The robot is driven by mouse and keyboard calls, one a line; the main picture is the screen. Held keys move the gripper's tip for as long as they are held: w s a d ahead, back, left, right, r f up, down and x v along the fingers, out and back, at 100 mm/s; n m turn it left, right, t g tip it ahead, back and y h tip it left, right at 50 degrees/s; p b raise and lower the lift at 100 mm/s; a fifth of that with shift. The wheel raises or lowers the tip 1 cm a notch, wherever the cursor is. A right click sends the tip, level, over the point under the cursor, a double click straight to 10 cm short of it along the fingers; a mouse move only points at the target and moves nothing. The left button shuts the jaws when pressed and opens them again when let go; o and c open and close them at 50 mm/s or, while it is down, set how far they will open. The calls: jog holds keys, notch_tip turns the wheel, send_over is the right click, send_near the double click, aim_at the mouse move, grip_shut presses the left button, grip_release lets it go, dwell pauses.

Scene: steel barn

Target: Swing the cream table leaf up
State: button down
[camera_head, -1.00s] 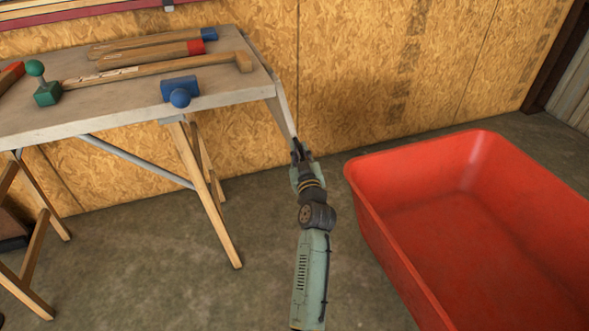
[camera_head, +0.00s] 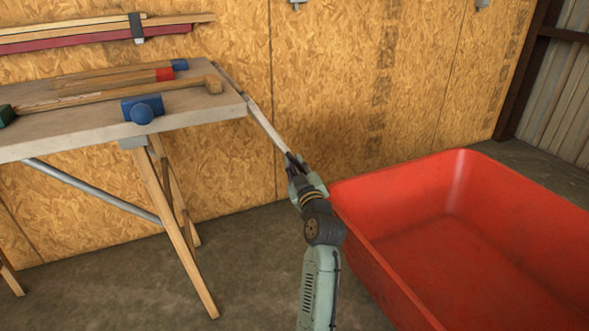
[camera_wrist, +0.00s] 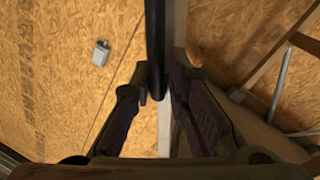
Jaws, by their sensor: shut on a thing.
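The cream table leaf (camera_head: 268,124) hangs from the right end of the worktable (camera_head: 185,111) and slopes down to the right, seen almost edge-on. My gripper (camera_head: 293,162) is shut on the leaf's lower, outer edge. In the wrist view, my fingers (camera_wrist: 160,90) stand on both sides of the leaf's edge, which runs upward as a dark strip (camera_wrist: 155,45) with a paler strip beside it. The leaf's broad face is mostly hidden by the steep viewing angle.
A blue-headed mallet (camera_head: 142,108) and several long-handled tools lie on the worktable. A wooden trestle leg (camera_head: 180,230) stands below it. A large red tub (camera_head: 400,255) is close on my arm's right. A chipboard wall (camera_head: 330,80) stands behind.

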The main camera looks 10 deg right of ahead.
jog(key=shift+d+r, duration=0.1)
jog(key=shift+d, duration=0.05)
jog(key=c, duration=1.7)
grip_release()
jog(key=shift+o, duration=0.2)
jog(key=r, duration=0.9)
jog(key=shift+s+a+r, duration=0.15)
jog(key=shift+a+r, duration=0.1)
jog(key=shift+r, duration=0.15)
jog(key=shift+d+r, duration=0.1)
jog(key=shift+r, duration=0.1)
jog(key=shift+f, duration=0.1)
